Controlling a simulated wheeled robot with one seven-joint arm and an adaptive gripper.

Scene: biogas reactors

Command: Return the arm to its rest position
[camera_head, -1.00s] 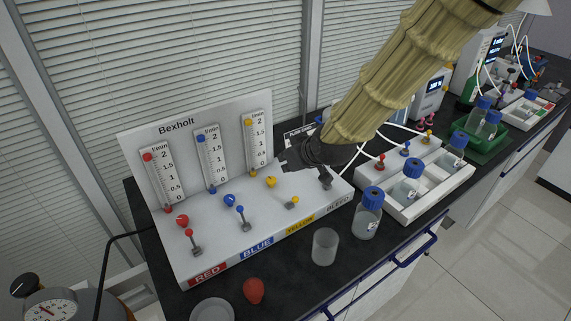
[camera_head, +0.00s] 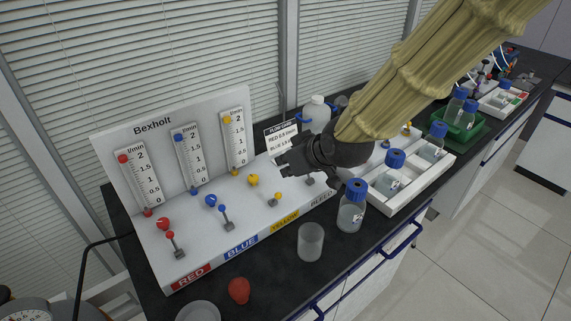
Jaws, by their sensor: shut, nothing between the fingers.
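My gripper (camera_head: 284,169) is dark, shut and empty. It hangs over the right part of the white Bexholt flow panel (camera_head: 165,265), near its BLEED end, with its tip pointing left. My arm, in a tan ribbed sleeve, reaches in from the upper right and hides part of the bench behind it. The panel carries three upright gauges, with coloured knobs and small levers in red (camera_head: 176,245), blue (camera_head: 227,217) and yellow (camera_head: 273,200). I cannot tell how far the gripper is above the panel.
A blue-capped bottle (camera_head: 351,210), a clear cup (camera_head: 310,243) and a red bulb-like object (camera_head: 238,290) stand in front of the panel. A white tray (camera_head: 398,203) with bottles is at right. A green tray (camera_head: 470,133) lies farther back. A flow card (camera_head: 281,137) stands behind.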

